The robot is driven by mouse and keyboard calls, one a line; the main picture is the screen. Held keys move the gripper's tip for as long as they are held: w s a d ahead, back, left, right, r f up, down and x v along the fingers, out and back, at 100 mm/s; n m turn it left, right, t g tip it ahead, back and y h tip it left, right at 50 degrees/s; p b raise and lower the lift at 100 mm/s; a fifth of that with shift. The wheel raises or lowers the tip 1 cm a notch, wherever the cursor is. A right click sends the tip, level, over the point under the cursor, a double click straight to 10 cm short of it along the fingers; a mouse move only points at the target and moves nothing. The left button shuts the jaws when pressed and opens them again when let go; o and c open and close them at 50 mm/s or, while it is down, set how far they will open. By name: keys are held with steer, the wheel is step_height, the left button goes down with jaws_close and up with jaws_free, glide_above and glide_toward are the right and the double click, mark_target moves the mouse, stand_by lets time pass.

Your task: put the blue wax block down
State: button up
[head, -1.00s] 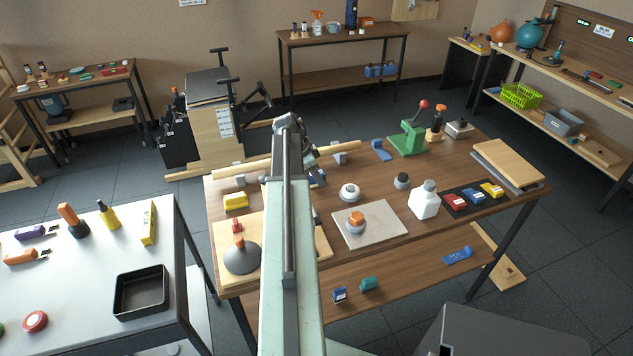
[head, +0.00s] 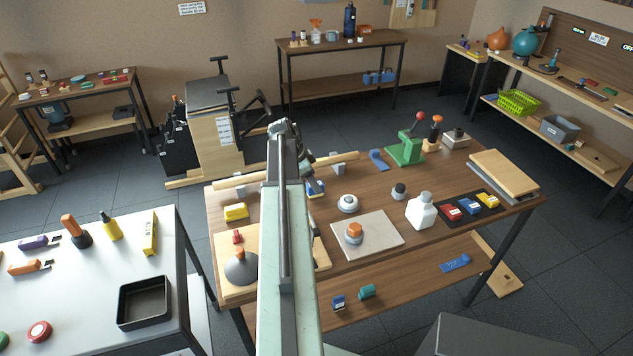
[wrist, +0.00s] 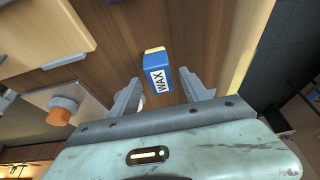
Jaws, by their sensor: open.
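The blue wax block (wrist: 158,78), with a white WAX label and a pale yellow end, is on the brown wooden table in the wrist view. It lies between the two spread fingers of my gripper (wrist: 161,88), with visible gaps on both sides. My gripper is open. In the head view my gripper (head: 309,178) is over the middle of the table, partly behind my arm. A bit of the blue block (head: 318,188) shows just below it; the rest is hidden.
A wooden rod (head: 340,158) on grey supports lies behind the gripper. A white knob (head: 348,203) and a pale plate (head: 375,240) with an orange-capped item are nearby. A white bottle (head: 421,212) and a black tray (head: 480,197) with coloured blocks stand to the right.

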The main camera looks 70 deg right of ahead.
steer(key=p+v, duration=0.6)
steer(key=v, duration=0.3)
steer(key=shift+p, duration=0.35)
steer(key=shift+a, duration=0.1)
steer(key=w+a+f+n+t, duration=0.1)
steer(key=w+a+n, duration=0.5)
steer(key=w+a, duration=0.65)
steer(key=w+a+n+t, duration=0.2)
steer(key=w+a+n, duration=0.5)
steer(key=w+a, duration=0.55)
steer(key=w+a+n+y, duration=0.1)
steer(key=a+n, duration=0.6)
steer(key=a, duration=1.2)
steer(key=w+a+n+y, duration=0.1)
steer(key=a+n, duration=0.7)
steer(key=a, duration=1.2)
steer(key=shift+w+a+f+t+y, duration=0.25)
steer(key=shift+a+f+t+y, duration=0.05)
steer(key=shift+f+y, duration=0.15)
